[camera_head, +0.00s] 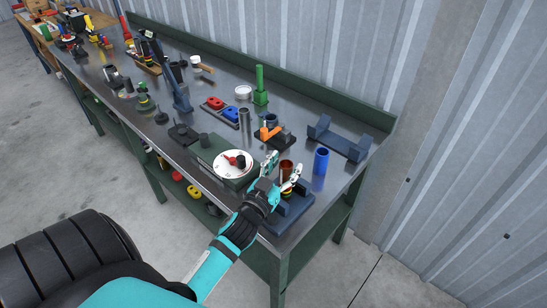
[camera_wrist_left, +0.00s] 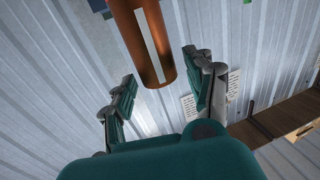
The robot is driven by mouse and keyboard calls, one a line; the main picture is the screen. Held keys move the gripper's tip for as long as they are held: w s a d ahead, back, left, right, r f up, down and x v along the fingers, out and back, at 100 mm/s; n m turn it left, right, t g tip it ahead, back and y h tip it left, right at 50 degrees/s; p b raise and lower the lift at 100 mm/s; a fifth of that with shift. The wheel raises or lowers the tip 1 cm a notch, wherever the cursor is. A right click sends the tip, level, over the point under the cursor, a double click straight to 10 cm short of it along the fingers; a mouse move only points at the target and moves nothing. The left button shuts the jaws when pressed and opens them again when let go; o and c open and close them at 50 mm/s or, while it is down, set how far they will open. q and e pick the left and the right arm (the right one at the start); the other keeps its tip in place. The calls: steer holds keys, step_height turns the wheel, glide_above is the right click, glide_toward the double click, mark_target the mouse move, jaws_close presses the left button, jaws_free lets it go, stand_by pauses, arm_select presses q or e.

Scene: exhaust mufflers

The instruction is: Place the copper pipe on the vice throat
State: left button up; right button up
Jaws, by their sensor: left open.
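The copper pipe (camera_head: 286,167) shows near the right end of the workbench, partly hidden by my left gripper (camera_head: 282,174). In the left wrist view the copper pipe (camera_wrist_left: 145,42) is a brown tube with a pale stripe, and its near end reaches toward the gap between my fingers. My left gripper (camera_wrist_left: 160,78) is open, with one finger on each side of the pipe and visible gaps. A dark blue vice-like block (camera_head: 291,208) lies below the gripper at the bench's front edge; its throat is partly hidden. My right gripper is not in view.
A blue cylinder (camera_head: 321,161) stands just right of the pipe. A dark blue bracket (camera_head: 339,139) lies behind it. A white round plate (camera_head: 233,164) on a green base sits to the left. A green post (camera_head: 260,86) stands farther back.

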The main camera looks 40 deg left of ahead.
arm_select(q)
steer(key=s+d+b, duration=0.1)
steer(key=s+b, duration=0.1)
steer(key=s, duration=0.9)
steer(key=shift+d+f+b, duration=0.15)
steer(key=shift+d+b, duration=0.1)
steer(key=shift+b, duration=0.05)
steer(key=shift+a, duration=0.1)
